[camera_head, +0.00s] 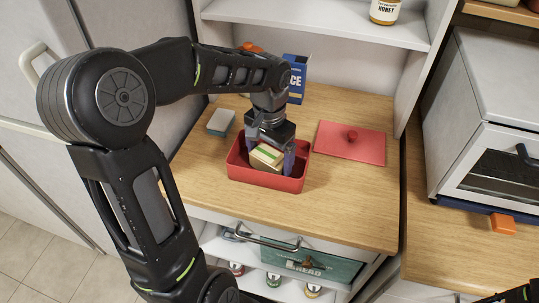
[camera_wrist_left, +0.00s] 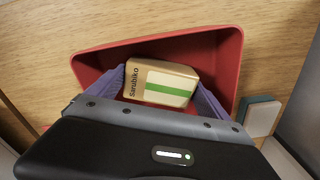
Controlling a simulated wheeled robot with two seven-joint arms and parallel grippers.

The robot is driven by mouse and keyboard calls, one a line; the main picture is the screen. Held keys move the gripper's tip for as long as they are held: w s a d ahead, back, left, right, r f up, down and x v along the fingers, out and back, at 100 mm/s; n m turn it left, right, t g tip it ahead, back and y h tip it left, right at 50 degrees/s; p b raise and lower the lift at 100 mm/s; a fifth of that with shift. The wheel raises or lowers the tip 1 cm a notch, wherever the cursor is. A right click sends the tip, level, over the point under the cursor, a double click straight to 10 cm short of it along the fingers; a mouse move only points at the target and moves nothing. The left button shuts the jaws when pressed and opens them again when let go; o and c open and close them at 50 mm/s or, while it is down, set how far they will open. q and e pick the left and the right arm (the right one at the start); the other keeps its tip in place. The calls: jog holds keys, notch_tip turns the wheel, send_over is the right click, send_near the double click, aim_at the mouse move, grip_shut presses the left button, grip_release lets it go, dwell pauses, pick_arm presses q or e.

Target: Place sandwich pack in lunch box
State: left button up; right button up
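The sandwich pack (camera_head: 266,156) is a small tan block with a green and white label. It also shows in the left wrist view (camera_wrist_left: 160,84). It sits tilted inside the open red lunch box (camera_head: 263,179), within the walls; whether it touches the floor I cannot tell. My left gripper (camera_head: 267,160) reaches down into the box from above, its purple fingers against both sides of the pack. The lunch box rim surrounds pack and fingers in the left wrist view (camera_wrist_left: 232,50). My right gripper is not in view; only a bit of dark arm shows at the bottom right.
A red lid with a knob (camera_head: 348,142) lies flat on the wooden counter right of the box. A white and teal block (camera_head: 221,122) lies to the left. A blue carton (camera_head: 297,78) stands behind. A toaster oven (camera_head: 490,125) is at right. The counter's front right is clear.

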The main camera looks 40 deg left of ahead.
aim_at(269, 156)
pick_arm(q)
jog(key=shift+o, duration=0.8)
jog(key=shift+r, duration=0.2)
notch_tip(269, 156, up, 12)
